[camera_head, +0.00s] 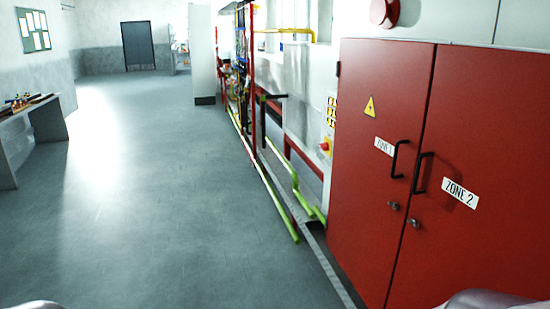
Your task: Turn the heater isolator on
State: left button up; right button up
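A red two-door cabinet (385,225) stands close on the right. Its left door has a yellow warning triangle and a label that seems to read ZONE 1. Its right door has a ZONE 2 label (460,193). Each door has a black handle and a small lock, and both doors are shut. Neither gripper is in view; only small pale parts of my arms show at the bottom edge.
Open grey floor (150,200) lies ahead and to the left. A green rail (282,205) runs low along the machinery at right. A grey table (45,125) with small items stands at the left edge. A dark door (138,46) is at the back.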

aim_at(325, 147)
jog(key=i, duration=0.6)
jog(key=i+z, duration=0.1)
jog(key=i, duration=0.5)
jog(key=i+j, duration=0.1)
jog(key=i, duration=0.5)
jog(key=i+z, duration=0.1)
jog(key=i, duration=0.5)
jog(key=i+j, duration=0.2)
jog(key=i, duration=0.4)
jog(key=i+j+z, duration=0.1)
jog(key=i, duration=0.5)
jog(key=i+j, duration=0.15)
jog(key=i, duration=0.4)
